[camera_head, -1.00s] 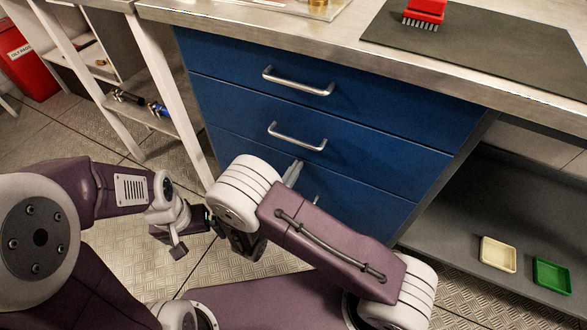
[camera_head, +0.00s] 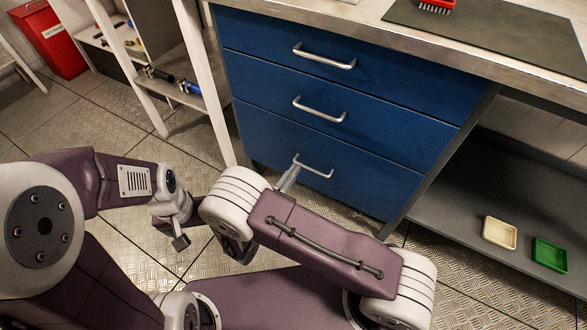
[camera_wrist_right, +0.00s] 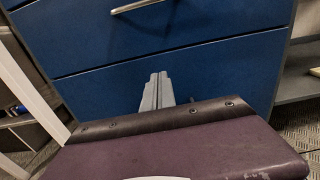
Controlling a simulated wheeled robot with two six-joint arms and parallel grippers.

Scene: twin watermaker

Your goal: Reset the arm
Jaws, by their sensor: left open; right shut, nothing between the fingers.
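My left gripper (camera_head: 170,235) is low at the left in the head view, open and empty above the floor. My right arm (camera_head: 320,240) is folded across the front of the blue drawer cabinet (camera_head: 255,70). My right gripper's grey fingers (camera_head: 290,176) stick out beyond its pale wrist, shut and empty. They overlap the left end of the bottom drawer handle (camera_head: 315,168) in the head view; I cannot tell whether they touch it. In the right wrist view the shut fingers (camera_wrist_right: 157,92) point at a blue drawer front (camera_wrist_right: 100,95). The drawers look closed.
The metal countertop (camera_head: 370,32) with a dark mat (camera_head: 510,35) and a red brush (camera_head: 437,6) is above. A lower shelf at right holds a cream tray (camera_head: 500,233) and a green tray (camera_head: 549,255). A white-legged rack (camera_head: 190,60) and a red bin (camera_head: 50,40) stand at left.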

